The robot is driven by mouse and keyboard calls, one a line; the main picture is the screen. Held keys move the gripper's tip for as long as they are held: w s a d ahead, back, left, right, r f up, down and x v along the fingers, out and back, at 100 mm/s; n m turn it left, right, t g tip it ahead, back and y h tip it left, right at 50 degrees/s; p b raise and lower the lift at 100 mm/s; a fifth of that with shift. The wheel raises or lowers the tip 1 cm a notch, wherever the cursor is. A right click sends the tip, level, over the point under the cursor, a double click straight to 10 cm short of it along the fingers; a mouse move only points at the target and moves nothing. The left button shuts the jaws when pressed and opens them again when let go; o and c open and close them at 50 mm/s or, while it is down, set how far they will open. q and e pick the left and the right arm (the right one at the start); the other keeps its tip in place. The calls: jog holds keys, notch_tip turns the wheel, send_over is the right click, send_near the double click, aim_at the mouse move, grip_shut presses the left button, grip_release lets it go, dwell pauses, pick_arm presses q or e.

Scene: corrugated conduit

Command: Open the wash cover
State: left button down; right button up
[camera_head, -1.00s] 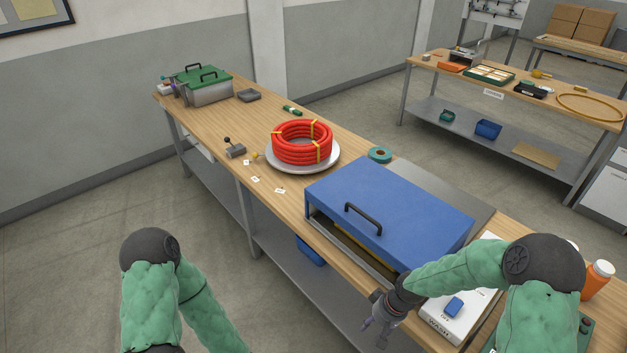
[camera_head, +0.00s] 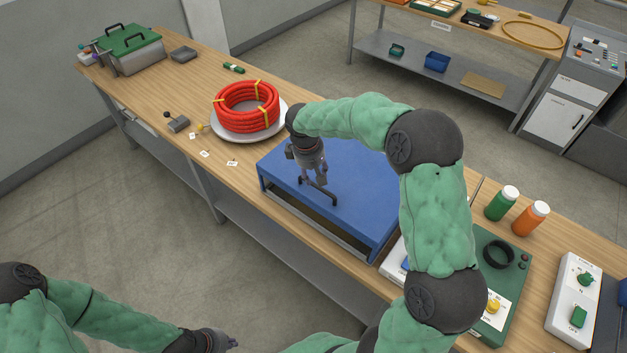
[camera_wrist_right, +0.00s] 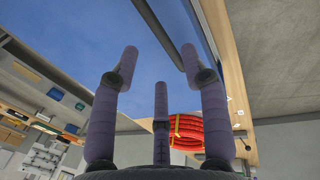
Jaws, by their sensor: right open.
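The blue wash cover (camera_head: 365,190) is closed, like a wide box lid over a low unit on the bench. A black bar handle (camera_head: 331,196) stands on its front side. My right gripper (camera_head: 314,182) points down right at the handle's far end. In the right wrist view my gripper (camera_wrist_right: 158,62) has its purple fingers spread, with the handle bar (camera_wrist_right: 157,30) crossing between the fingertips and the blue cover (camera_wrist_right: 75,40) beyond. I cannot tell whether they touch the bar. My left gripper (camera_head: 228,342) is low at the bottom edge, away from the bench.
A red coiled conduit (camera_head: 246,107) lies on a round plate left of the cover. Green (camera_head: 501,203) and orange (camera_head: 530,219) bottles and a green panel (camera_head: 503,270) stand to the right. My right arm hides part of the cover and the white wash panel.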

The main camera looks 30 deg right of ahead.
aim_at(316, 185)
jog(key=f, duration=0.3)
jog(key=d+f, duration=0.1)
jog(key=f, duration=0.1)
jog(key=shift+w+f, duration=0.25)
jog(key=shift+f, duration=0.1)
grip_shut()
